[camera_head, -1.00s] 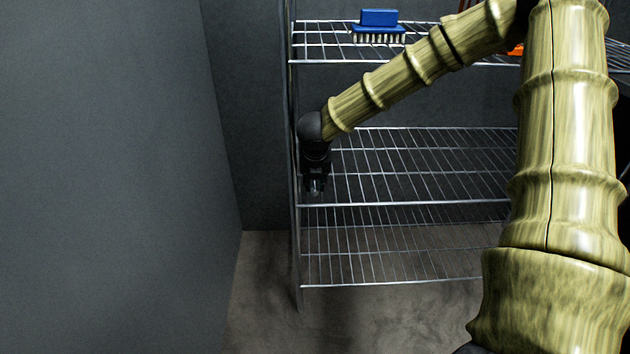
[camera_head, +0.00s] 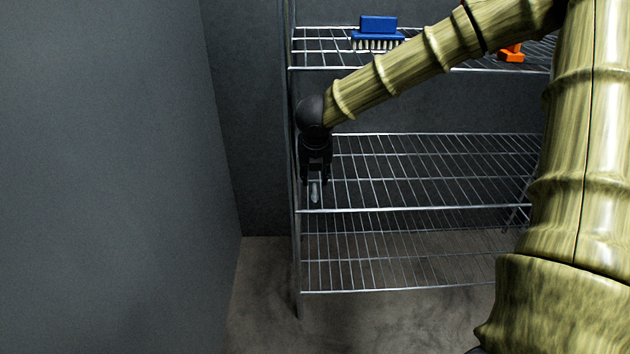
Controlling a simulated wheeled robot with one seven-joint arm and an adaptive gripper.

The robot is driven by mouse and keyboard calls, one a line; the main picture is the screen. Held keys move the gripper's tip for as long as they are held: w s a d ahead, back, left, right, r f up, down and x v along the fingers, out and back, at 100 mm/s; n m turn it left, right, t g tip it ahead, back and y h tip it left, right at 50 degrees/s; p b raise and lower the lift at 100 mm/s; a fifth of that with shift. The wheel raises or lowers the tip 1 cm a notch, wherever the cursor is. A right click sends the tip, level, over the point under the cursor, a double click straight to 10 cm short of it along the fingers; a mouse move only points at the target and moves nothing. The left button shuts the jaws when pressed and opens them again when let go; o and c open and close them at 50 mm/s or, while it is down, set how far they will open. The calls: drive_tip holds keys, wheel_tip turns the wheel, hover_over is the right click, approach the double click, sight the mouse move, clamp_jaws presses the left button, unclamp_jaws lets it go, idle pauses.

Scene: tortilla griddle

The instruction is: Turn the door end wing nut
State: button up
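My gripper (camera_head: 315,184) is black and points down at the left end of the middle wire shelf (camera_head: 430,209), close to the shelf's left front post. A small pale grey piece shows between or just below its fingers. I cannot tell whether this is a wing nut or part of the gripper. No wing nut can be made out clearly anywhere in view. The fingers are too small and dark to show whether they are open or shut.
The wire rack has a top shelf (camera_head: 420,69) with a blue brush (camera_head: 378,27) and an orange object (camera_head: 511,54), partly behind my arm. The lower shelf (camera_head: 400,289) looks empty. A plain grey wall (camera_head: 110,180) stands on the left. Bare floor (camera_head: 262,300) lies below.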

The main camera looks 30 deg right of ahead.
drive_tip(key=v, duration=0.5)
drive_tip(key=shift+f, duration=0.1)
idle(0.6)
